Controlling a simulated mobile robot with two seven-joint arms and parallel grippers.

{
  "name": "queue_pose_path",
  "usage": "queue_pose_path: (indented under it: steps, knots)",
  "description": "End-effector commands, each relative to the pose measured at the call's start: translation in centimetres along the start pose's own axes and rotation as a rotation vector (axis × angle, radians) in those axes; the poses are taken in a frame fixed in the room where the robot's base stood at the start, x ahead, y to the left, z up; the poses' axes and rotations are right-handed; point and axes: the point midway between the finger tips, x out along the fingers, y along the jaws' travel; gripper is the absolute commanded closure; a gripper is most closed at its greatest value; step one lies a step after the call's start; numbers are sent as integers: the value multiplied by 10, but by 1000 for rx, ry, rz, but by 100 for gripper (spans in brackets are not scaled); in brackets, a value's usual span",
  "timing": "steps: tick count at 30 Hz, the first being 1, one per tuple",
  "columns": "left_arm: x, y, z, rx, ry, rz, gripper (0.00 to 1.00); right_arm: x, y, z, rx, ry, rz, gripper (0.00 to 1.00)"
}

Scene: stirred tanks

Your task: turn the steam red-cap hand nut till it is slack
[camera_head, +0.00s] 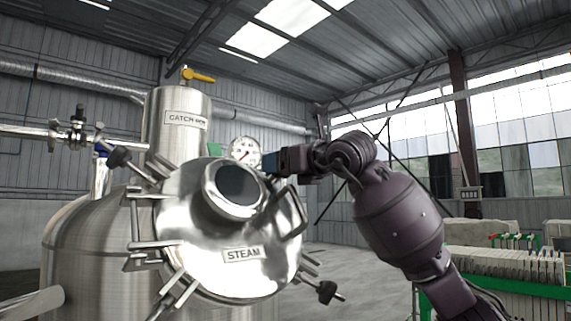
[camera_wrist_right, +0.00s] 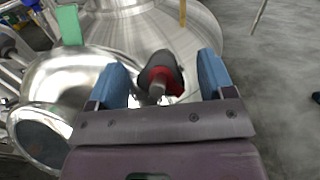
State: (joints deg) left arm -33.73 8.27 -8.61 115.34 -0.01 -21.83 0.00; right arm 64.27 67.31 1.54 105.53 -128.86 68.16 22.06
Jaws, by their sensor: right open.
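The steam tank's round polished lid (camera_head: 190,250) carries a STEAM label (camera_head: 241,254) and faces me in the head view. My right gripper (camera_head: 272,162) reaches in from the right to the lid's upper right edge. In the right wrist view its two blue fingers (camera_wrist_right: 160,64) are apart. A dark hand nut with a red cap (camera_wrist_right: 161,74) shows between the fingers, with clear space on both sides. I cannot tell how far beyond the fingertips it lies. In the head view that nut is hidden. My left gripper is not in view.
Other dark hand nuts (camera_head: 327,291) stick out around the lid rim. A pressure gauge (camera_head: 244,150) and a catch-pot cylinder (camera_head: 178,135) with a yellow valve handle (camera_head: 199,76) stand behind. A green-framed plate stack (camera_head: 505,266) is at right. Open floor lies between.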

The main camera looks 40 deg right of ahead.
Motion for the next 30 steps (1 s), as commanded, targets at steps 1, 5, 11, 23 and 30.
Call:
queue_pose_path:
  steps: [1,5,11,23,30]
  knots:
    - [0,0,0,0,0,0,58,0,0,0,0,0,0,25]
    - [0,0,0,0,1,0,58,0,0,0,0,0,0,42]
    - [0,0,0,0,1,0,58,0,0,0,0,0,0,73]
    - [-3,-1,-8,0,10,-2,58,-1,-1,2,-144,3,87,74]
    - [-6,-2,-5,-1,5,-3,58,-1,-1,1,-225,0,140,74]
